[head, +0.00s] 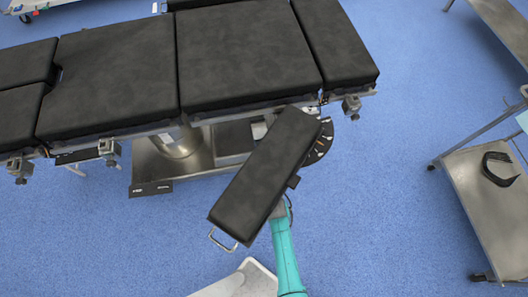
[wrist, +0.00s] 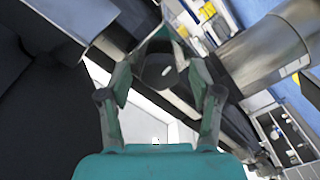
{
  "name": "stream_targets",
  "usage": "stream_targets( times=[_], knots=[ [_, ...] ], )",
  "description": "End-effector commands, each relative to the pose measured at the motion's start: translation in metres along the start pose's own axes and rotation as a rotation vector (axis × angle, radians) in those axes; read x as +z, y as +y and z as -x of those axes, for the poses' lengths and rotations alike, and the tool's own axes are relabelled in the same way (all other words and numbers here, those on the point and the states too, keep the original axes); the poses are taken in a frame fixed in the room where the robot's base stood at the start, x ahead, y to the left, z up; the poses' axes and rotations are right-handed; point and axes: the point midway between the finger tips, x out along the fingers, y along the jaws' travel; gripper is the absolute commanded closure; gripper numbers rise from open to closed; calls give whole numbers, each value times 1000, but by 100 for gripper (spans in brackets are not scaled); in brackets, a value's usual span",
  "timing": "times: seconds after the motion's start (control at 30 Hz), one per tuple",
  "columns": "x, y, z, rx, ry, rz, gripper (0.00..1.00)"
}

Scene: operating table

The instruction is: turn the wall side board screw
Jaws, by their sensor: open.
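The black padded side board (head: 265,175) juts out at an angle from the table's near edge in the head view. A dark fan-shaped plate with light marks (head: 320,143) shows beside its table end. My teal arm reaches up beneath the board, which hides my gripper in the head view. In the wrist view my gripper (wrist: 164,72) is open, with a finger on each side of a dark part bearing a small pale oval (wrist: 166,71). This may be the board's screw; I cannot tell whether the fingers touch it.
The operating table (head: 235,55) fills the upper left, with clamps (head: 351,106) along its rail and a metal base (head: 150,168) below. A steel cart (head: 490,225) holding a black curved item (head: 499,168) stands at the right. Blue floor lies clear between them.

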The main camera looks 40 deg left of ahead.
Motion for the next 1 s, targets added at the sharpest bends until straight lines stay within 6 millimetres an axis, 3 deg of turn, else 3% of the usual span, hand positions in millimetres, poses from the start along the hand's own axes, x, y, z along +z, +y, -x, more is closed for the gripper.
stream_targets(
  times=[0.13, 0.33, 0.4, 0.7, 1.0],
  knots=[
    [0, 0, 0, 0, 0, 0, 36],
    [0, 0, 0, 0, 0, 0, 86],
    [0, 0, 0, 0, 0, 0, 96],
    [0, 0, 0, 0, 1, -40, 96],
    [0, 0, 0, -1, 3, -223, 96]
  ],
)
